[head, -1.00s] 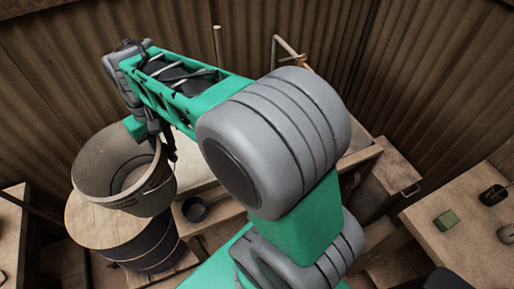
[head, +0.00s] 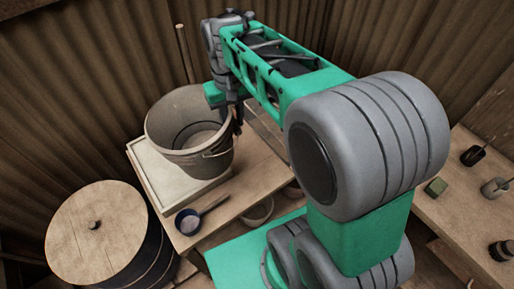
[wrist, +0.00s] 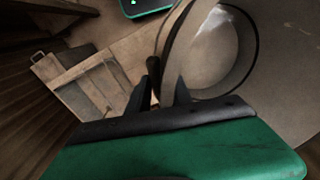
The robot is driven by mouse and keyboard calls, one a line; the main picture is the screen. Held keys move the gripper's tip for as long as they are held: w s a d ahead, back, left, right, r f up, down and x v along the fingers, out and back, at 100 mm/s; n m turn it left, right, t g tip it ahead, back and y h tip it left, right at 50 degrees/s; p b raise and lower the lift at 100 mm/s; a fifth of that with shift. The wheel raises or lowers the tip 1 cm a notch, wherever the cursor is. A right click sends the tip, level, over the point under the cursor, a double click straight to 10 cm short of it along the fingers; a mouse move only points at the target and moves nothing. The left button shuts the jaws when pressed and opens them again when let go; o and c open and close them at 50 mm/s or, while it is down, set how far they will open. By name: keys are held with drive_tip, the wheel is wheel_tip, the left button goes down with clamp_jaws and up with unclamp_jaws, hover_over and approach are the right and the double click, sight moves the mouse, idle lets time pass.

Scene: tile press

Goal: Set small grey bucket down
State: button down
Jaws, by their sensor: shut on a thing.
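The small grey bucket (head: 203,162) is upright over the pale tray (head: 160,178) on the wooden table in the head view. Whether its base touches the tray is hard to tell.
A dark ladle-like pan (head: 188,221) lies on the table (head: 245,180) in front of the tray. A lidded barrel (head: 95,235) stands at the left. A side bench (head: 450,210) at the right holds several small items.

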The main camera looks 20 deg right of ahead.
drive_tip(key=s+d+f+m+y+b, duration=0.1)
drive_tip(key=s+d+f+m+b, duration=0.6)
drive_tip(key=s+d+f+b, duration=0.85)
drive_tip(key=w+d+f+p, duration=0.2)
drive_tip(key=w+f+p, duration=0.3)
drive_tip(key=w+f, duration=0.6)
drive_tip(key=shift+w+d+f+t+p, duration=0.2)
drive_tip(key=shift+w+d+t+p, duration=0.2)
drive_tip(key=shift+w, duration=1.7)
drive_tip(key=shift+f, duration=0.15)
drive_tip(key=c, duration=1.1)
unclamp_jaws()
drive_tip(key=shift+s+a+f, duration=0.1)
drive_tip(key=shift+s, duration=0.05)
drive_tip(key=shift+c, duration=0.2)
